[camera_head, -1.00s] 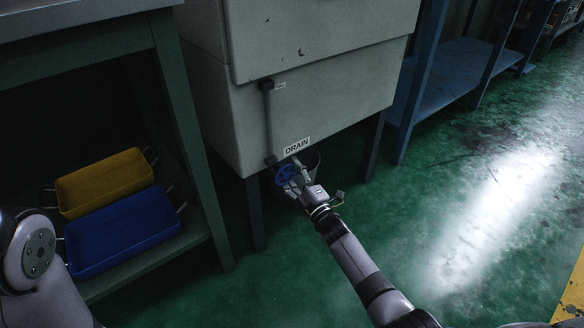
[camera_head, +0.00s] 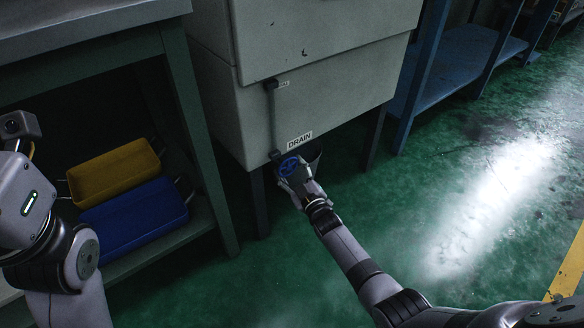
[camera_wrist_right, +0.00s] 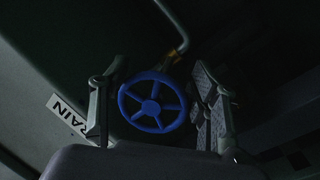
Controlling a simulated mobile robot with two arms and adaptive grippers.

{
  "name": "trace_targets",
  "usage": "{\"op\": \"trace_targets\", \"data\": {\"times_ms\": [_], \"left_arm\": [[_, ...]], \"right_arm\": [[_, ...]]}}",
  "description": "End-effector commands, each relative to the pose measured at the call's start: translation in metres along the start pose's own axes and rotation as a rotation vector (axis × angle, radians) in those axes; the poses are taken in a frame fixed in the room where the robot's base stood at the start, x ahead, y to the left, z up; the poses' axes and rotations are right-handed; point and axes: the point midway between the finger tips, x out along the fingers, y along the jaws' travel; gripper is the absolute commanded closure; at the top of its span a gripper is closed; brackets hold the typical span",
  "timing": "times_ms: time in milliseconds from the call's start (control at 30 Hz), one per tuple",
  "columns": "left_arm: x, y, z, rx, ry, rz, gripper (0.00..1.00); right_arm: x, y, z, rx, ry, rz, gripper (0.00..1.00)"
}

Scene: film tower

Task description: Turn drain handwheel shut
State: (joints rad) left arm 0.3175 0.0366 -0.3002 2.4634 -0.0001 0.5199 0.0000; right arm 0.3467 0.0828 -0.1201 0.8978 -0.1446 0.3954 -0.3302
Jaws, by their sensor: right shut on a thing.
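The blue spoked drain handwheel (camera_head: 290,167) sits at the lower front edge of the pale tank (camera_head: 320,95), beside the DRAIN label (camera_head: 300,139). In the right wrist view the handwheel (camera_wrist_right: 152,102) lies between my two fingers, its face towards the camera. My right gripper (camera_head: 293,174) is shut on the handwheel, one finger on each side of the rim. In the head view the gripper hides part of the wheel. Part of my left arm shows at the left edge, but its fingertips are out of the picture.
A pipe (camera_head: 272,118) runs down the tank front. Yellow (camera_head: 115,170) and blue (camera_head: 135,217) trays lie on the left bench's shelf. Green floor is open to the right.

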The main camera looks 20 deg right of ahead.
Motion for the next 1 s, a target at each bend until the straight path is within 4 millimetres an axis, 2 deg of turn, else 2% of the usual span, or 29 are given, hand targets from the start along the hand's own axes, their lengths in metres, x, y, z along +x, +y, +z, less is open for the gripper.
{"op": "trace_targets", "data": {"times_ms": [33, 500, 533, 700, 1000], "left_arm": [[0.0001, -0.0002, 0.0008, 0.0, -0.003, -0.001, 1.0], [-0.0018, -0.0002, 0.0019, -0.001, -0.009, -0.002, 1.0], [-0.0018, -0.0002, 0.0019, -0.001, -0.009, -0.002, 1.0], [-0.0018, -0.0002, 0.0019, -0.001, -0.009, -0.002, 1.0], [0.0003, -0.0007, -0.0001, 0.001, 0.0, -0.001, 1.0]], "right_arm": [[0.0026, 0.0044, -0.0039, 0.008, 0.005, 0.007, 0.72], [0.0028, 0.0059, -0.0027, 0.021, 0.002, 0.009, 0.72], [0.0029, 0.0061, -0.0027, 0.021, 0.002, 0.009, 0.43], [0.0023, 0.0053, -0.0022, 0.02, 0.001, 0.007, 0.33], [-0.0004, 0.0024, -0.0002, 0.019, -0.003, 0.003, 0.33]]}}
